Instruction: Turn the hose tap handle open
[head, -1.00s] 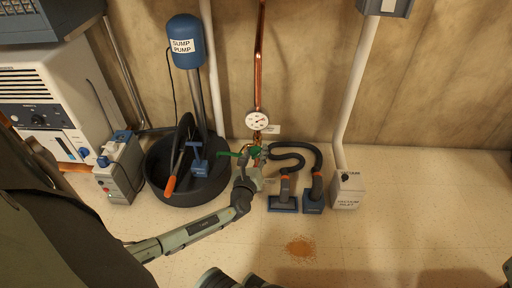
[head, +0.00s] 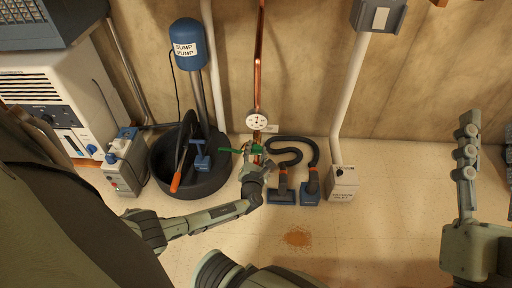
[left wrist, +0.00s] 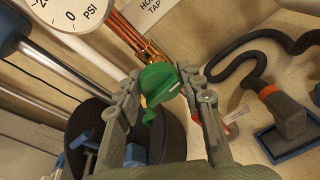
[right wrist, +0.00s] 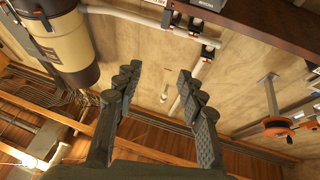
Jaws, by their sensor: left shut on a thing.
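The green hose tap handle (left wrist: 158,76) sits on copper pipework by the wall, under a label partly reading "TAP" in the left wrist view. Its green also shows beside my left gripper in the head view (head: 230,150). My left gripper (left wrist: 160,84) is shut on the handle, one finger on each side of it. In the head view this gripper (head: 252,156) hides part of the tap. My right gripper (right wrist: 156,80) is open and empty, well away from the tap; its arm stands at the right of the head view.
A pressure gauge (head: 256,121) is on the copper pipe (head: 260,60) above the tap. A black sump basin (head: 214,184) with a blue sump pump (head: 187,43) stands left. Black vacuum hoses (head: 298,145) and a vacuum inlet box (head: 342,183) are right. Floor in front is mostly clear.

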